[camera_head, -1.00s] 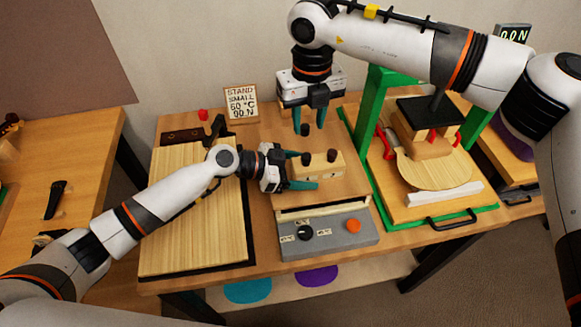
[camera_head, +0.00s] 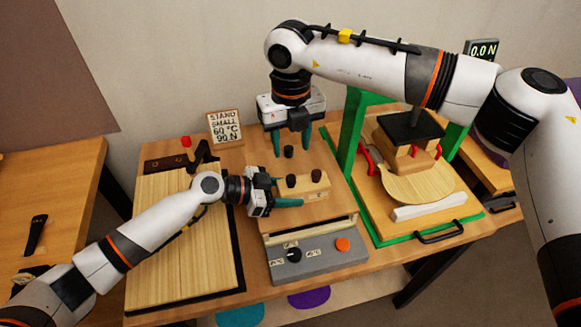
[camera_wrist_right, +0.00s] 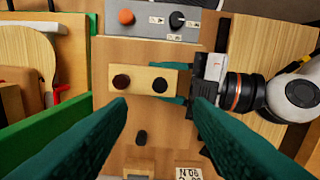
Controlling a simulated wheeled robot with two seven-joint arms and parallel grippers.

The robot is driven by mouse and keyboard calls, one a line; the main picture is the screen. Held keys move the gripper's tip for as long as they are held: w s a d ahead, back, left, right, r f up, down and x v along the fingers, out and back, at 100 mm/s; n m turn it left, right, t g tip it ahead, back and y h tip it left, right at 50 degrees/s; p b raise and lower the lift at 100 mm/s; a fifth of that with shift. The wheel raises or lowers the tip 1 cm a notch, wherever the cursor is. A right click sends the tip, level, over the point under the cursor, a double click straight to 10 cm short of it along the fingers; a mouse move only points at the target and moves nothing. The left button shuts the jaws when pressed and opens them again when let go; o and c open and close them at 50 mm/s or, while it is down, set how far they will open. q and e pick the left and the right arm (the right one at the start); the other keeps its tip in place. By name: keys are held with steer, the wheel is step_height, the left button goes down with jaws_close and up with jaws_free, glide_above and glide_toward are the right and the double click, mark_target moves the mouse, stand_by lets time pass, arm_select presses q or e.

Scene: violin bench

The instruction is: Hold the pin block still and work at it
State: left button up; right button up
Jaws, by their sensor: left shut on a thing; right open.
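The pin block (camera_head: 312,192), pale wood, lies on the bench with two dark pins standing in its top, a brownish one (camera_wrist_right: 121,81) and a black one (camera_wrist_right: 160,85). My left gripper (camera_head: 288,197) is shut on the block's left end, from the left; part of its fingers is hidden. My right gripper (camera_head: 292,150) points down behind the block, its green fingers spread and empty. A loose black pin (camera_head: 289,152) shows between and below its fingertips, apart from the block; it also shows in the right wrist view (camera_wrist_right: 141,137).
A grey control box (camera_head: 318,258) with a black knob and an orange button stands in front of the block. A green-framed press (camera_head: 352,135) is to the right. A striped wooden board (camera_head: 180,255) lies left under my left arm. A sign (camera_head: 225,129) stands behind.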

mark_target(291, 177)
step_height(291, 177, down, 10)
steer(key=m, duration=1)
steer(key=shift+f, duration=0.25)
jaws_close()
stand_by(0.4)
